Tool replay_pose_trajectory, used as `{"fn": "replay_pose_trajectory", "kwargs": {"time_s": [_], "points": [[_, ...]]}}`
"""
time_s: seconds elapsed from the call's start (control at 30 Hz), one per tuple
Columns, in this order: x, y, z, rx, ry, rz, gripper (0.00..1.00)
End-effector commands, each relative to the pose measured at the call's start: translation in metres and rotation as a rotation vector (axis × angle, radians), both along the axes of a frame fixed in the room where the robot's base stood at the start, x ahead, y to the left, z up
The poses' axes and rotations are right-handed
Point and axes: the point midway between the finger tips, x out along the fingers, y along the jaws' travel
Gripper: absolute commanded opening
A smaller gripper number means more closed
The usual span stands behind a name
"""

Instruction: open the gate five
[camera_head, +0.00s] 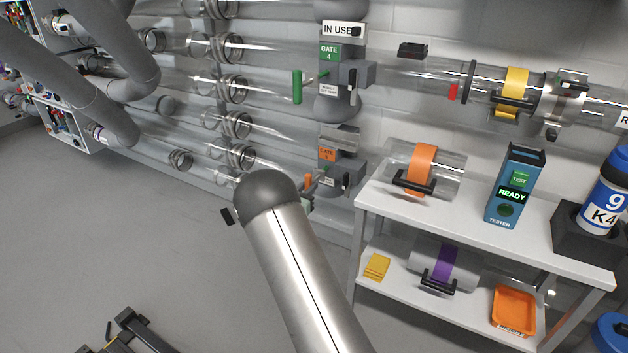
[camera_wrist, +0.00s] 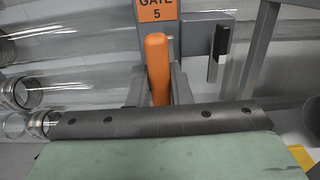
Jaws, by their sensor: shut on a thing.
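Gate five is a grey housing on the lower tube line, with an orange label (camera_head: 327,154) reading GATE 5, which also shows at the top of the wrist view (camera_wrist: 157,10). Its orange handle (camera_wrist: 157,62) stands upright below the label in the wrist view; in the head view only a small part of the handle (camera_head: 308,181) shows beyond my arm. My gripper (camera_wrist: 158,92) is shut on the orange handle, a grey finger on each side. The handle's lower end is hidden behind the gripper body. In the head view my arm hides most of the gripper.
Gate four with a green handle (camera_head: 297,87) and an IN USE sign (camera_head: 340,29) sits above. Clear tubes (camera_head: 180,125) run left. A white shelf table (camera_head: 460,199) on the right bears a tester (camera_head: 514,185) and a canister with an orange band (camera_head: 422,165). The floor at left is mostly clear.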

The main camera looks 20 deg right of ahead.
Motion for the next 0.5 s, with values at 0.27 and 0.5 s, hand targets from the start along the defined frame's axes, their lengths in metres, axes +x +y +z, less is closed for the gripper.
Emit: {"fn": "replay_pose_trajectory", "kwargs": {"time_s": [0.27, 0.5], "points": [[-0.026, 0.035, 0.0, 0.002, 0.001, 0.003, 0.0], [-0.026, 0.036, 0.0, 0.002, 0.0, 0.002, 0.0]]}}
